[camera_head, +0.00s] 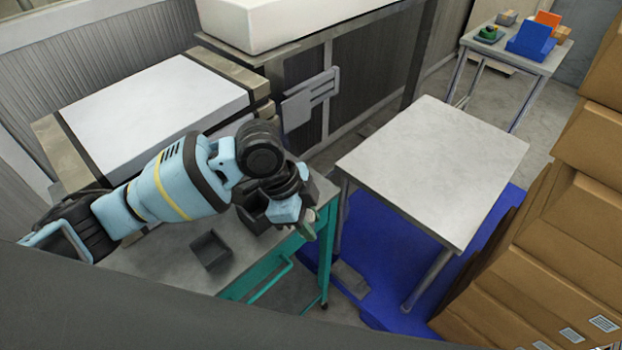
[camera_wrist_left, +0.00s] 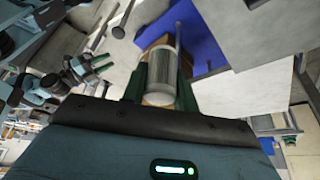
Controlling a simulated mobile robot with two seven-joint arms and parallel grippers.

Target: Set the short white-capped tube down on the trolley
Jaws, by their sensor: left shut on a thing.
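My left gripper (camera_head: 303,222) is shut on a short tube (camera_wrist_left: 161,74).
On the trolley stand a small dark open bin (camera_head: 211,252) and another dark bin (camera_head: 254,208) beside the gripper. A bare grey table (camera_head: 435,165) stands to the right over a blue floor area (camera_head: 385,265). Cardboard boxes (camera_head: 545,265) are stacked at far right.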

